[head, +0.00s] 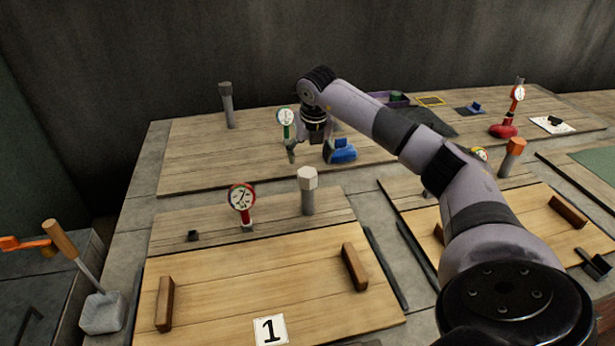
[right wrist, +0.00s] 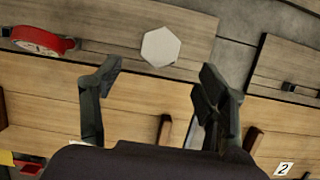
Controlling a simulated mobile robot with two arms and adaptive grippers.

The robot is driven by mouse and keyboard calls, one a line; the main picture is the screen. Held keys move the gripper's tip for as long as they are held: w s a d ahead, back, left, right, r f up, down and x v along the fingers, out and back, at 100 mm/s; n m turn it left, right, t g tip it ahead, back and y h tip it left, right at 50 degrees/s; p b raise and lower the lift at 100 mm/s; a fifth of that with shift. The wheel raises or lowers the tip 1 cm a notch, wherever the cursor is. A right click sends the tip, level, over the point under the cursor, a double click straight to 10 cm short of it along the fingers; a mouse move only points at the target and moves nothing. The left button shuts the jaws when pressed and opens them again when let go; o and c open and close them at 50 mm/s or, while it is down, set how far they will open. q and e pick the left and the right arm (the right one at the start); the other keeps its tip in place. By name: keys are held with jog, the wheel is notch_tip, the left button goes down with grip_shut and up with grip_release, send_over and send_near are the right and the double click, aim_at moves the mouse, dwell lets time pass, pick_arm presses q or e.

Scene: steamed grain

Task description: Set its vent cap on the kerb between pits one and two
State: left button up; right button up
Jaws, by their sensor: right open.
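A pale hexagonal vent cap (head: 308,177) sits on a grey upright pipe (head: 308,203) behind the lid of pit one (head: 230,285). The cap also shows from above in the right wrist view (right wrist: 160,46). My right gripper (head: 314,139) is open and empty, pointing down; in the right wrist view its fingers (right wrist: 160,72) are spread, with the cap just beyond the fingertips and apart from them. The bare grey kerb (head: 385,232) runs between pit one and the pit to its right, whose number 2 card (right wrist: 283,169) shows in the wrist view. My left gripper is not in view.
A red gauge (head: 241,197) stands left of the cap. A green gauge (head: 285,117) and a blue item (head: 340,151) are behind. Dark rails (head: 384,268) flank the kerb. A wooden-handled tool (head: 85,270) is at the left.

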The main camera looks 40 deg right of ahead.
aim_at(307, 172)
jog(key=p+x, duration=0.1)
jog(key=x, duration=0.9)
jog(key=shift+r, duration=0.1)
jog(key=shift+c, duration=0.5)
jog(key=c, duration=1.1)
jog(key=shift+r, duration=0.15)
